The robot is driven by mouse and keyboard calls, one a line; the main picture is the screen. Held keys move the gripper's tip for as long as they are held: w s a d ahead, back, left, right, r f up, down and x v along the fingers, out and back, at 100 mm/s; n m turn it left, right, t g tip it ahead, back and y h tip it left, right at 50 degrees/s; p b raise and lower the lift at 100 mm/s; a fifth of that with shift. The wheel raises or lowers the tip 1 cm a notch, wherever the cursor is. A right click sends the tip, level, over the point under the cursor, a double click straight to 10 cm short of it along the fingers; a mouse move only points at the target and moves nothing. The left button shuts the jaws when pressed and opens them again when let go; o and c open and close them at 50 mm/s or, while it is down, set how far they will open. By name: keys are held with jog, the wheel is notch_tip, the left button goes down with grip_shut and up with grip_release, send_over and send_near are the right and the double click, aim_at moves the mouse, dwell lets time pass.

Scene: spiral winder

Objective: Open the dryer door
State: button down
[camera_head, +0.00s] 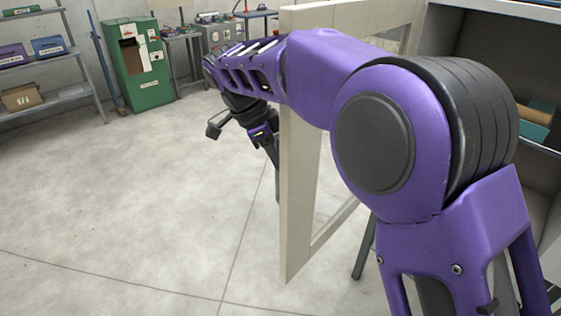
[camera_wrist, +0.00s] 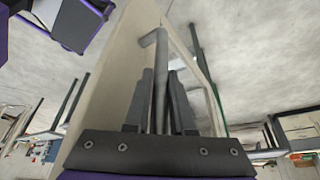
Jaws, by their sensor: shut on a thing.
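The dryer door (camera_head: 297,205) is a pale cream frame with a window opening. In the head view it stands swung out from the dark-shelved dryer cabinet (camera_head: 485,45) at the right. In the wrist view the door (camera_wrist: 112,85) runs along the left of the fingers, and a grey bar handle (camera_wrist: 161,48) stands off it. My gripper (camera_wrist: 160,78) is shut on this handle, one finger on each side. In the head view my arm reaches over the door, and its wrist hangs on the door's left side. The handle and fingertips are hard to make out there.
A wide bare concrete floor (camera_head: 130,200) lies left of the door. A green machine (camera_head: 140,65) and a shelf with boxes (camera_head: 35,65) stand far back at the left. Dark stand legs (camera_head: 364,248) show behind the door, near the cabinet.

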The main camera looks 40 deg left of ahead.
jog(key=shift+a, duration=0.3)
dwell(0.4)
jog(key=c, duration=0.8)
grip_release()
jog(key=shift+o, duration=0.2)
jog(key=shift+r, duration=0.15)
